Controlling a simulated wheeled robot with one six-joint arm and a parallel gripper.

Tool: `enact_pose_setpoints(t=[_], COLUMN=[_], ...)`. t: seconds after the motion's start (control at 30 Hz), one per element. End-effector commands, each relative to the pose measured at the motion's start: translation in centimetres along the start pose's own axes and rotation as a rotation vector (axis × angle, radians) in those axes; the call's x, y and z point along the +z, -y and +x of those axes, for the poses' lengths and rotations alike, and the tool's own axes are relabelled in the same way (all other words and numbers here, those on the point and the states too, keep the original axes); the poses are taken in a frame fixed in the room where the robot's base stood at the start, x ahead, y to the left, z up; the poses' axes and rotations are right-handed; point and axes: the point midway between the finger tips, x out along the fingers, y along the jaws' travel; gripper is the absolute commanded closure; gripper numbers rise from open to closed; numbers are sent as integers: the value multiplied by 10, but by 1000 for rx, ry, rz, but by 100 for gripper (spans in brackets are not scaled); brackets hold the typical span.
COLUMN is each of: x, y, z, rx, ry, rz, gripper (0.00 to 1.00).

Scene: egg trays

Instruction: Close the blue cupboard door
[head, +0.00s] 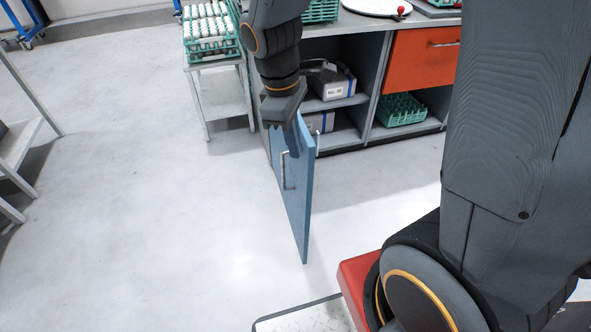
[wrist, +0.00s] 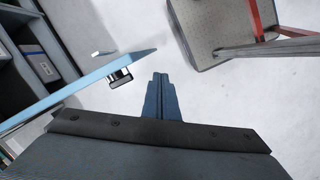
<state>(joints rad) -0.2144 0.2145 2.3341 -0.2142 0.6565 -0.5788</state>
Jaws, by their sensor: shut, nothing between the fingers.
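The blue cupboard door (head: 296,195) stands wide open, jutting out from the cupboard front toward me. A metal bar handle (head: 287,171) is on its left face in the head view. In the wrist view the door (wrist: 75,92) runs along the left as a slanting panel, with a handle (wrist: 121,78) on the side facing my gripper. My gripper (head: 294,145) is down by the upper part of the door. In the wrist view its blue fingers (wrist: 160,88) are together and empty, with a gap between them and the door. The hinge is hidden behind my arm.
The cupboard (head: 372,75) has open shelves with grey boxes (head: 332,82), a green crate (head: 403,110) and a red-orange drawer (head: 420,57). A side table (head: 222,92) with egg trays stands left of it. The floor left of the door is clear.

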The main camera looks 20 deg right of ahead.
Motion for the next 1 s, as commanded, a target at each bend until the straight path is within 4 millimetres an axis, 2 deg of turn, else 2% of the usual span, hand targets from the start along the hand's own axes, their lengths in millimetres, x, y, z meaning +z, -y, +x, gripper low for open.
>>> enact_pose_setpoints(t=[0.03,0.1,0.2,0.3,0.47,0.9,1.0], x=[-19,-37,-54,-62,-61,-54,-44], y=[-3,-8,-11,-13,-14,-20,-27], z=[10,16,21,23,35,118,123], rx=[12,29,43,50,49,47,50], ry=[22,50,80,96,101,100,98], rz=[-140,-315,-488,-571,-586,-583,-578], gripper=[100,100,100,100,100,100,100])
